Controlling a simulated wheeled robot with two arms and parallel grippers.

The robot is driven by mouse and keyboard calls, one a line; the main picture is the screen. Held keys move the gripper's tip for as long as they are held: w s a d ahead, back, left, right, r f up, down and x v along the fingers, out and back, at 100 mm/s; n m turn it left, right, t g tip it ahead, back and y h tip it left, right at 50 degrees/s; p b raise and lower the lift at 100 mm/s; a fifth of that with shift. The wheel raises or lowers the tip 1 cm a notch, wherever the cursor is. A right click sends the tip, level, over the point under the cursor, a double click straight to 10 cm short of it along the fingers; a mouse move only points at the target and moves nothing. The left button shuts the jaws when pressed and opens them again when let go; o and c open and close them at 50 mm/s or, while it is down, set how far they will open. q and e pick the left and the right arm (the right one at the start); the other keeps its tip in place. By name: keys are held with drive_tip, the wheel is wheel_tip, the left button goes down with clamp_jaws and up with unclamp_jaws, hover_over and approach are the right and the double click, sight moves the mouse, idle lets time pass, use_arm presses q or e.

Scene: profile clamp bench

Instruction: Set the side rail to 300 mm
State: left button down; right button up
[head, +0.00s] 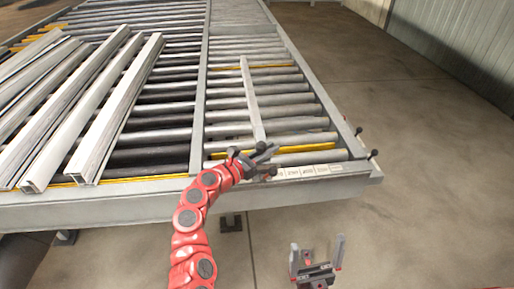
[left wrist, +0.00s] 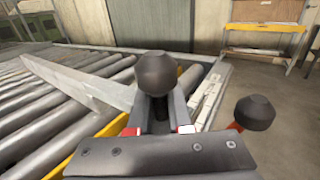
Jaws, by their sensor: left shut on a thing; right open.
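The side rail (head: 253,100) is a light grey bar lying lengthwise over the rollers of the right-hand lane. It also shows in the left wrist view (left wrist: 85,85). My left gripper (head: 264,156) is at the rail's near end, shut on a dark ball-topped handle (left wrist: 157,72) between its fingers. A second black knob (left wrist: 255,112) on a red lever stands just right of the fingers. A pale scale strip (head: 308,171) with printed marks runs along the front beam; its numbers are too small to read surely. My right gripper (head: 317,258) is open and empty, low in front of the bench.
Several grey metal profiles (head: 95,105) lie on the left lane. A grey divider beam (head: 201,100) separates the lanes. Two black knobs (head: 374,153) (head: 358,130) stick up at the front right corner. The floor (head: 430,150) to the right is clear.

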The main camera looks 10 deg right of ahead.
use_arm(q)
drive_tip(key=c, duration=0.9)
unclamp_jaws()
drive_tip(key=shift+o, duration=0.2)
drive_tip(key=shift+s+a, duration=0.1)
drive_tip(key=shift+a, duration=0.05)
drive_tip(key=b+v, duration=0.4)
drive_tip(key=v, duration=1.3)
drive_tip(key=shift+s+a, duration=0.1)
